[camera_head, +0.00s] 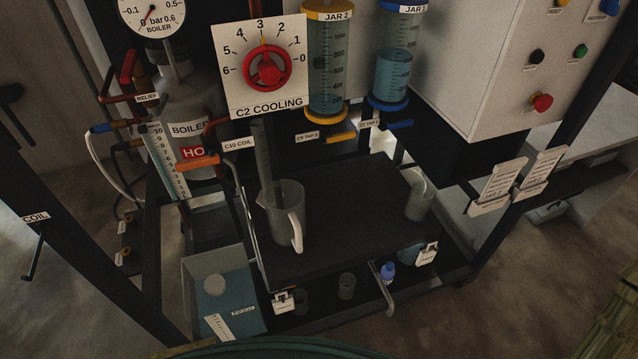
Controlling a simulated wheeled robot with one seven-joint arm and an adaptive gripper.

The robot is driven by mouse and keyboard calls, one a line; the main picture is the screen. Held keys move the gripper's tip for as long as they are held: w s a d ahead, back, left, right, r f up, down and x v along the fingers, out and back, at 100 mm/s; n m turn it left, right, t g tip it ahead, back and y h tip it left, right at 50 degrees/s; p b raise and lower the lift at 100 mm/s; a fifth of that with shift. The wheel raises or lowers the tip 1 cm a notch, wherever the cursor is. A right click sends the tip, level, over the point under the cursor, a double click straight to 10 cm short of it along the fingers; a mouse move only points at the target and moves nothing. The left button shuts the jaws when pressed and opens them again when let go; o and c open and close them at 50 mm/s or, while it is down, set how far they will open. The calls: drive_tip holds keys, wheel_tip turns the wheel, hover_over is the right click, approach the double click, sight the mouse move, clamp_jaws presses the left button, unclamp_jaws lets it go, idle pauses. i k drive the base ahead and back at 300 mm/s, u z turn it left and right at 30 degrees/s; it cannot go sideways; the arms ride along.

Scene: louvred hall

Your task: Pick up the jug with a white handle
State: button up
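The jug (280,212), clear grey and tall, stands upright on the left part of a dark shelf (350,210). Its white handle (296,232) faces the front right. A dark upright scale or strip stands just behind it or in it; I cannot tell which. A smaller clear vessel (418,203) stands at the right of the same shelf and has a pale edge that may be a handle. My gripper is not in view.
A red valve wheel (267,71) and two blue-filled jars (326,65) (393,65) with taps are above the shelf. The boiler (190,115) and its pipes are left. The middle of the shelf is clear.

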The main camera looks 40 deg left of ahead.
sight(284, 199)
drive_tip(key=z, duration=0.05)
drive_tip(key=k, duration=1.65)
drive_tip(key=u, duration=1.75)
